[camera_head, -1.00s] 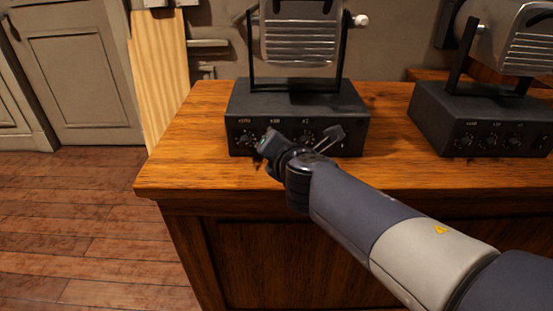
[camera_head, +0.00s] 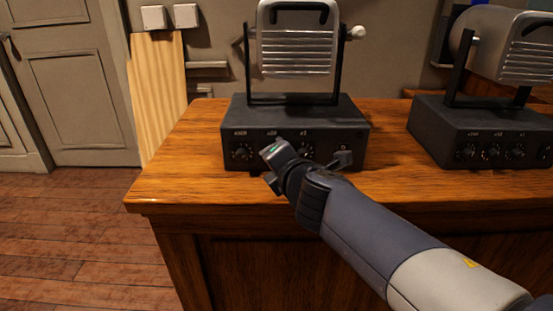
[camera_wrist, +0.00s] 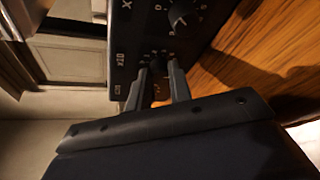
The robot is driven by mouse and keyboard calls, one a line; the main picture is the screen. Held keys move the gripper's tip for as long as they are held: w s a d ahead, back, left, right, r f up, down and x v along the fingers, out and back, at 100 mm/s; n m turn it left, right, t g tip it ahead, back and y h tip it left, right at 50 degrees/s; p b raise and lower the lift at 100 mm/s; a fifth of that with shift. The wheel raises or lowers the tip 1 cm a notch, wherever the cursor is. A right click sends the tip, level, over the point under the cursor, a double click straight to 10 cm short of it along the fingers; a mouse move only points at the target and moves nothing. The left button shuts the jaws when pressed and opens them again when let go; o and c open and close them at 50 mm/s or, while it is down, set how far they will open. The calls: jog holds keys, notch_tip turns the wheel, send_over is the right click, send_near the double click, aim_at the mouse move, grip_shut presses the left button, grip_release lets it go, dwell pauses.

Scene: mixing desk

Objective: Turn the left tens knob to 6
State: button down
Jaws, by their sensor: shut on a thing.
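The left dark control box (camera_head: 345,118) stands on the wooden desk, with a row of knobs on its front under small white labels. My gripper (camera_head: 276,150) is at the middle, tens knob, which it largely hides in the head view. In the wrist view my two fingers (camera_wrist: 159,82) straddle a small dark knob (camera_wrist: 158,60) and are shut on it. I cannot read that knob's pointer position. The left knob (camera_head: 242,152) is uncovered. A neighbouring knob with a white dial scale (camera_wrist: 184,14) shows above my fingers in the wrist view.
A silver ribbed unit (camera_head: 297,45) sits in a bracket on the box. A second similar box (camera_head: 480,130) stands to the right. The desk's bare wooden top (camera_head: 180,165) is clear at the left; its front edge runs below my gripper.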

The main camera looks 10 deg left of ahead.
jog(key=c, duration=1.3)
grip_release()
jog(key=p+v, duration=0.4)
jog(key=v, duration=0.6)
jog(key=shift+s+d, duration=0.25)
jog(key=shift+s, duration=0.1)
jog(key=shift+w, duration=0.1)
jog(key=b+x, duration=0.4)
jog(key=x, duration=0.6)
jog(key=shift+w+a, duration=0.25)
jog(key=shift+w, duration=0.05)
jog(key=shift+s, duration=0.1)
